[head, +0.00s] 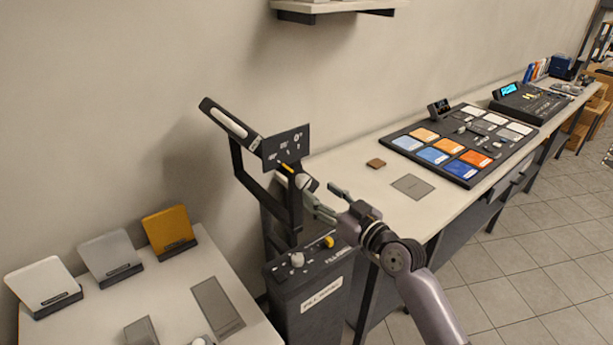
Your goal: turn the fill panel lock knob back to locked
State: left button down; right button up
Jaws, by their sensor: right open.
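The fill panel (230,118) is a slim light bar in a dark frame, tilted on a dark yoke (253,188) left of the centre. A dark scale plate (285,147) with white angle marks sits at its pivot, with an orange pointer below. A small pale grey knob (304,181) is at the pivot, just under the plate; I cannot read its lock position. My right gripper (322,194) comes from the lower right, open, with its fingertips close to the knob. I cannot tell whether they touch it. My left gripper is not in view.
Below stands a dark labelled box (308,292) with a white knob (297,260) and a yellow knob (328,241). A table (180,290) with colour cards is at left. A long bench (350,170) with a swatch board (465,180) runs right. Tiled floor at right is clear.

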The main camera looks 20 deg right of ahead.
aim_at(307, 182)
jog(key=p+x, duration=0.1)
jog(key=x, duration=0.5)
jog(key=shift+w, duration=0.15)
jog(key=c, duration=1.1)
jog(key=shift+m, duration=0.3)
jog(key=m, duration=0.3)
jog(key=shift+d+m, duration=0.1)
jog(key=shift+m, duration=1.8)
